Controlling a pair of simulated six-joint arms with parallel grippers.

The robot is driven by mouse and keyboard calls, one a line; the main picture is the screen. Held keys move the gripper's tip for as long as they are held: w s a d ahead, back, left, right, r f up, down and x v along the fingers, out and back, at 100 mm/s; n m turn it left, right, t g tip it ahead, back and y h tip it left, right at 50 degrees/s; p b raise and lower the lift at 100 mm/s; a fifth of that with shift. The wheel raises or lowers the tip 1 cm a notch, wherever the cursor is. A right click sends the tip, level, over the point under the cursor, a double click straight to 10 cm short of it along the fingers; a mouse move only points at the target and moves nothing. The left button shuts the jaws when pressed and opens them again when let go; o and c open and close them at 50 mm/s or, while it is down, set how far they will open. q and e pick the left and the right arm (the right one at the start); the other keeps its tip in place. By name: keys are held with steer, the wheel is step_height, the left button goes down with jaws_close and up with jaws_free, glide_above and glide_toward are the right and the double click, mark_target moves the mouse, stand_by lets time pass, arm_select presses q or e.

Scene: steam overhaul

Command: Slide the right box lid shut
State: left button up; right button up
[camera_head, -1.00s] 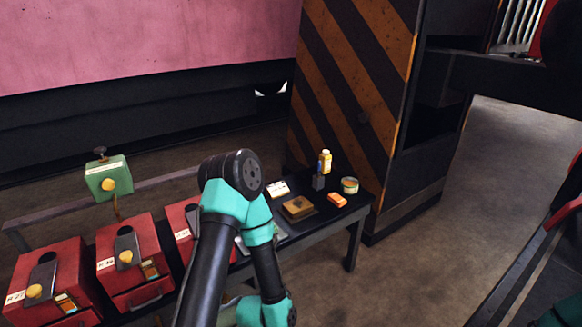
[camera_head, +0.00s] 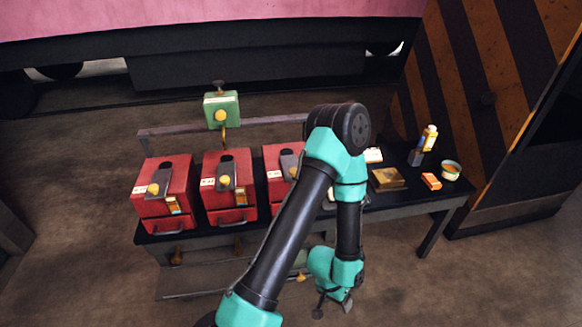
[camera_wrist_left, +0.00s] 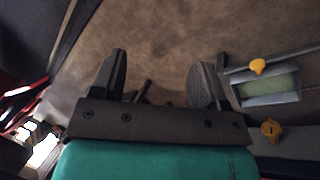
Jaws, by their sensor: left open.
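Three red boxes stand in a row on a dark bench: the left box (camera_head: 164,192), the middle box (camera_head: 229,187) and the right box (camera_head: 275,160). Each has a dark plate on top, and the left and middle boxes show a yellow knob. My left arm crosses in front of the right box and hides much of it, so I cannot tell how its lid sits. My left gripper (camera_head: 335,300) hangs low in front of the bench, below and apart from the boxes. In the left wrist view its fingers (camera_wrist_left: 158,85) are spread and empty, with brown floor beyond. My right gripper is out of view.
Yellow-knobbed drawers (camera_head: 205,250) are below. A striped pillar stands at right.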

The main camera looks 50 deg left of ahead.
mark_target(291, 165)
arm_select(q)
steer(key=shift+w, duration=0.1)
steer(key=shift+c, duration=0.3)
steer(key=w+a+r+y, duration=0.1)
steer(key=w+a+r, duration=1.4)
steer(key=w+a, duration=0.25)
steer(key=s+a+r+y, duration=0.1)
steer(key=a+r, duration=0.9)
steer(key=r, duration=0.2)
steer(key=s+a+r+n+y, duration=0.1)
steer(key=a+r, duration=0.8)
steer(key=r, duration=0.3)
steer(key=shift+s+a+r+g+y, duration=0.2)
steer(key=shift+s+a+g+y, duration=0.15)
steer(key=shift+a+g+y, duration=0.05)
step_height(291, 165, down, 18)
steer(key=shift+r, duration=0.25)
